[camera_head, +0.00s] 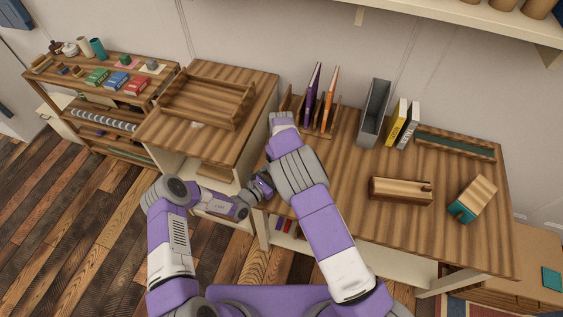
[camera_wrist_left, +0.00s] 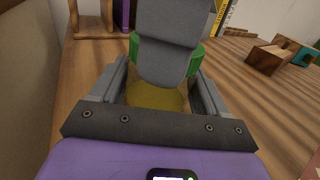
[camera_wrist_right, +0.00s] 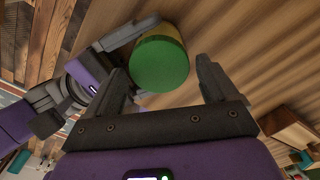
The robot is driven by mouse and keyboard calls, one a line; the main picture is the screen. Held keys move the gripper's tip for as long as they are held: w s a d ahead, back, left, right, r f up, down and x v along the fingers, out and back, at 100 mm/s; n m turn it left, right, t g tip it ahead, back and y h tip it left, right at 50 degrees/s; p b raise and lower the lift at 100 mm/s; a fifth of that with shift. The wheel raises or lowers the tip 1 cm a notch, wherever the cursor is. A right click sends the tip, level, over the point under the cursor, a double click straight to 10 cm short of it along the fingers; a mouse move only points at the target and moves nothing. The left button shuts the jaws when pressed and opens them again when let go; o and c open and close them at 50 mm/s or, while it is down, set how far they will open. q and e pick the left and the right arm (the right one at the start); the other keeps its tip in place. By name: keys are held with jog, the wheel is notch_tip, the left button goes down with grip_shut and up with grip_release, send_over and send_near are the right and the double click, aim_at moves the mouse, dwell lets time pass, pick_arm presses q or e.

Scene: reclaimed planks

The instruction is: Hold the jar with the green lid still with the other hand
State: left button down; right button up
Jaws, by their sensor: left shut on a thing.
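The jar has a green lid (camera_wrist_right: 160,68) and a yellow body (camera_wrist_left: 155,99). In the left wrist view it stands at the table's left edge, between the fingers of my left gripper (camera_wrist_left: 157,82), which is shut on its body. My right gripper (camera_wrist_right: 162,64) is open, its fingers spread on either side of the lid in the right wrist view. I cannot tell whether they touch it. A grey part of my right arm covers the middle of the jar in the left wrist view. In the head view my arms hide the jar.
The table (camera_head: 340,165) holds a rack with purple and orange folders (camera_head: 330,100), a grey file holder (camera_head: 374,112), books (camera_head: 400,122), a wooden box (camera_head: 400,191) and a wood-and-teal block (camera_head: 472,198). A wooden tray (camera_head: 207,101) sits on the cabinet to the left.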

dwell(0.3)
jog(key=shift+r, duration=2.25)
jog(key=shift+c, duration=0.2)
